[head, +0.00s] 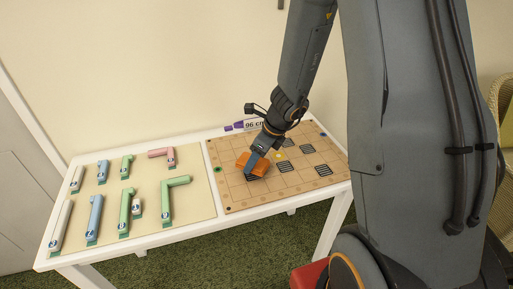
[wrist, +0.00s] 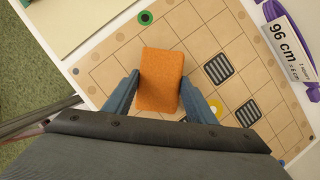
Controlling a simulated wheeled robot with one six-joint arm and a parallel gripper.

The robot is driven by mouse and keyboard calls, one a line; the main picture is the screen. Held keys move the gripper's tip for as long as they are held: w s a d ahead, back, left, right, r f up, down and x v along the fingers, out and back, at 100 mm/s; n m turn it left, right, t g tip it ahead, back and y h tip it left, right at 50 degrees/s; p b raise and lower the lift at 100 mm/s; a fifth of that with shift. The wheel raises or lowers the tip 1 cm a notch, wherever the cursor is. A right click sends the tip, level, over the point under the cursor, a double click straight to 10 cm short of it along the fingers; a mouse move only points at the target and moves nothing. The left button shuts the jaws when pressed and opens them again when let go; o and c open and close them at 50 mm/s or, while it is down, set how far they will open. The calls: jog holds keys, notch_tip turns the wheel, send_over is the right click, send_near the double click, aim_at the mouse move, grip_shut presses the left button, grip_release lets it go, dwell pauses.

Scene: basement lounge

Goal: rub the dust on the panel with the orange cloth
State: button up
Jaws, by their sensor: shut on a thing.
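The panel (head: 230,200) is a tan board with a grid of squares on the right part of the white table. Several squares carry dark striped patches, such as one in the wrist view (wrist: 218,69); I cannot tell whether any of this is dust. The orange cloth (head: 242,158) is a thick block-like pad over the panel's left part. My gripper (head: 248,170) points down and is shut on the cloth. In the wrist view, the cloth (wrist: 161,80) sits between the two fingers of my gripper (wrist: 160,88). I cannot tell whether the cloth touches the panel. It hides the squares under it.
A beige board (head: 150,205) on the table's left holds several white, blue, green and pink pieces. A purple item with a "96 cm" label (head: 254,125) lies at the panel's back edge. A wicker chair (head: 503,100) stands at the far right.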

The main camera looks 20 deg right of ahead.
jog(key=shift+r+p, duration=2.5)
